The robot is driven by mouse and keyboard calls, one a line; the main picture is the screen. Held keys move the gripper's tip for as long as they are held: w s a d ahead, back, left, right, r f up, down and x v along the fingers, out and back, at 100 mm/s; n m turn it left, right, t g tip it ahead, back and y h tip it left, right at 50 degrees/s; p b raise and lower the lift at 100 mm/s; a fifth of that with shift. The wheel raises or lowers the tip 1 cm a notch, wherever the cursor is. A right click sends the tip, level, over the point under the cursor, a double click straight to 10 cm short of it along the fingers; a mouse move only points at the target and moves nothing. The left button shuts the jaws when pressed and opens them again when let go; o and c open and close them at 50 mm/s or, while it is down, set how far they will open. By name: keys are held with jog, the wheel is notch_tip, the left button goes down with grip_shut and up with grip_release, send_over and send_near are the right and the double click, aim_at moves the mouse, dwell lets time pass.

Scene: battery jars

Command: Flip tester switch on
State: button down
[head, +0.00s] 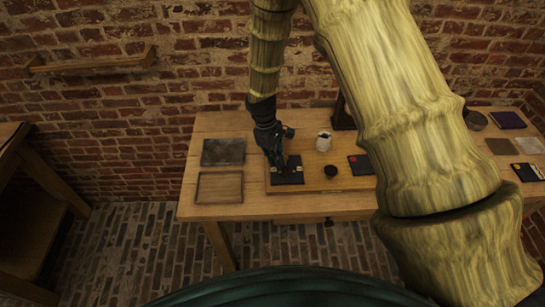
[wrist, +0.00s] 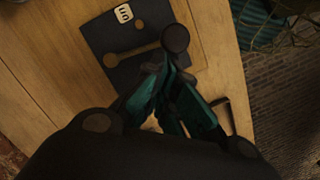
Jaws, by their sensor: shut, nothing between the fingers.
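The tester is a dark flat plate (wrist: 112,62) on the wooden bench. In the wrist view it bears a cream label with dark marks, a small brass disc and a brass switch bar (wrist: 138,57). A round black knob (wrist: 175,39) shows at the right end of the bar. My gripper (wrist: 172,66) is shut and empty, its teal fingertips just beside the knob in the picture; I cannot tell whether they touch. In the head view my gripper (head: 277,164) is low over the tester (head: 290,177) and hides part of it.
A wooden board (head: 340,184) lies under the tester. A white jar (head: 323,141) and a small black cup (head: 331,170) stand to its right. A dark slab (head: 223,152) and a wooden tray (head: 220,187) lie to the left. A brick wall is behind the bench.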

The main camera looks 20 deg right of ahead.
jog(key=n, duration=0.1)
jog(key=s+d+n, duration=0.1)
jog(key=shift+s+n, duration=0.1)
jog(key=shift+n, duration=0.2)
jog(key=shift+s+d+n+t+h, duration=0.2)
jog(key=shift+s+d+n+t, duration=0.15)
jog(key=shift+n, duration=0.45)
jog(key=shift+s+d+n+t+h, duration=0.15)
jog(key=shift+d+n+t+h, duration=0.2)
jog(key=shift+n, duration=0.45)
jog(key=shift+d, duration=0.1)
jog(key=w+a, duration=0.1)
jog(key=a, duration=0.1)
jog(key=w+a, duration=0.1)
jog(key=shift+a+r+p, duration=0.15)
jog(key=shift+a+p, duration=0.15)
jog(key=shift+a, duration=0.05)
jog(key=shift+w+r+b, duration=0.2)
jog(key=shift+r+b, duration=0.1)
jog(key=b+v, duration=0.2)
jog(key=v, duration=0.7)
jog(key=shift+b, duration=0.35)
jog(key=shift+d+r, duration=0.1)
